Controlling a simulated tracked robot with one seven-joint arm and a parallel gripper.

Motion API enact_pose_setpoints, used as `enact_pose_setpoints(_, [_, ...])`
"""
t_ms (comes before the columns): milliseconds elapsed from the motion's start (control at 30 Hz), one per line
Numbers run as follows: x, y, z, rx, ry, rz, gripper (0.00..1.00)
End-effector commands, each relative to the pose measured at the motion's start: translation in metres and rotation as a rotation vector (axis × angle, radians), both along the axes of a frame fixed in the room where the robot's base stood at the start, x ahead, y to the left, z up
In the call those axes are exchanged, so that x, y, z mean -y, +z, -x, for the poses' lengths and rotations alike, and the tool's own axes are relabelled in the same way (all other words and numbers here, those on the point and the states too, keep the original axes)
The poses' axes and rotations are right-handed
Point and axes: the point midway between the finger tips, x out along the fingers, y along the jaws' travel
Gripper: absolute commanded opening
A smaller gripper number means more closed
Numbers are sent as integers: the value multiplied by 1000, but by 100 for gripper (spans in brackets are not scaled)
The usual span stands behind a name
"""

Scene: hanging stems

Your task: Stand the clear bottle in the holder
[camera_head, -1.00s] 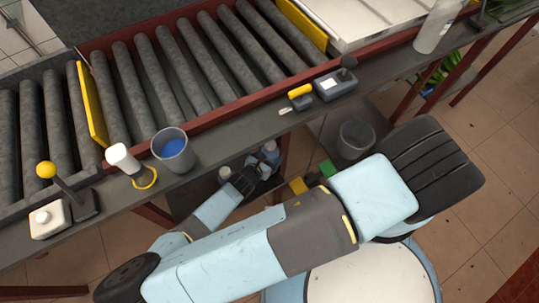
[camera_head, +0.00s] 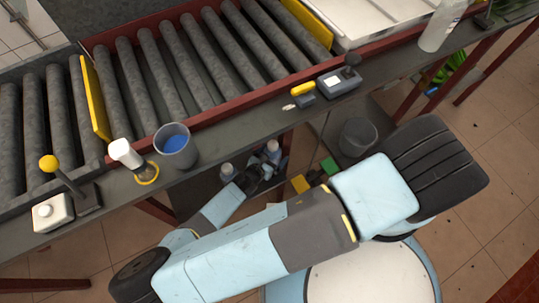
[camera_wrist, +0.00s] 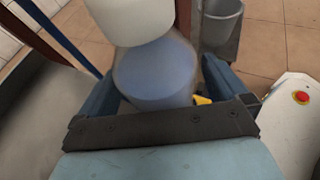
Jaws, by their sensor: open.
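In the wrist view a bottle with a broad white cap (camera_wrist: 130,18) and a bluish, see-through-looking body (camera_wrist: 158,72) stands between the jaws. I cannot tell whether they touch it. My gripper (camera_wrist: 160,88) is open around it. A translucent bottle (camera_head: 440,27) stands upright at the far right of the bench.
A grey cup with blue inside (camera_head: 176,150) stands right of the ring. A grey bin (camera_head: 357,138) is below.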

Motion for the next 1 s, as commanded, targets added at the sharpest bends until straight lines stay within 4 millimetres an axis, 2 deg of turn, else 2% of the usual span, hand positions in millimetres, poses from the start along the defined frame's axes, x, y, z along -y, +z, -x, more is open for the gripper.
enact_pose_setpoints(167, [-4,3,4,0,2,-1,100])
enact_pose_setpoints(633, [-33,26,53,0,2,-1,100])
enact_pose_setpoints(1000, [-37,30,60,1,2,1,100])
